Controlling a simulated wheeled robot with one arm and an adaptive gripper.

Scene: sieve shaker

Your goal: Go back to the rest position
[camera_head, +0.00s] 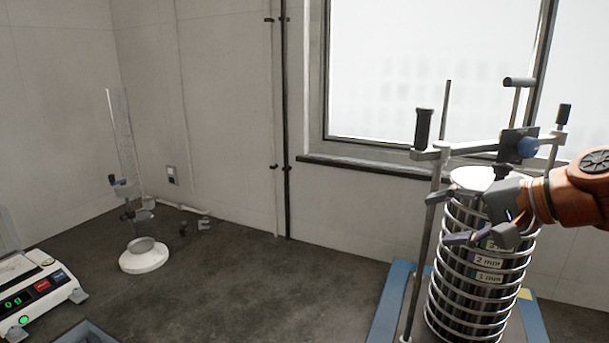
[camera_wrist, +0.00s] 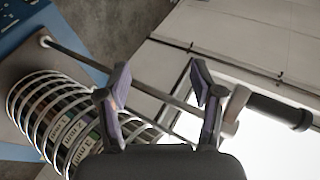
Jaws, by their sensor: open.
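My gripper (camera_head: 478,238) is at the right in the head view, in front of the upper part of the sieve stack (camera_head: 484,277). In the wrist view my gripper (camera_wrist: 164,84) has its two fingers spread apart with nothing between them. The sieve stack is a column of dark metal sieves with bright rings and labels such as "2 mm". It shows at the lower left in the wrist view (camera_wrist: 55,125). A shaker rod (camera_wrist: 110,75) with a black handle (camera_wrist: 280,111) passes behind the fingers. My gripper and wrist hide part of the stack's top.
The shaker's clamp bar (camera_head: 475,148) and upright rods stand close around my gripper. The blue shaker base (camera_head: 392,300) is below. A balance (camera_head: 35,290) reading 0 g, a white round stand (camera_head: 144,258) and a clear tall tube (camera_head: 122,140) are at the left. The middle bench is clear.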

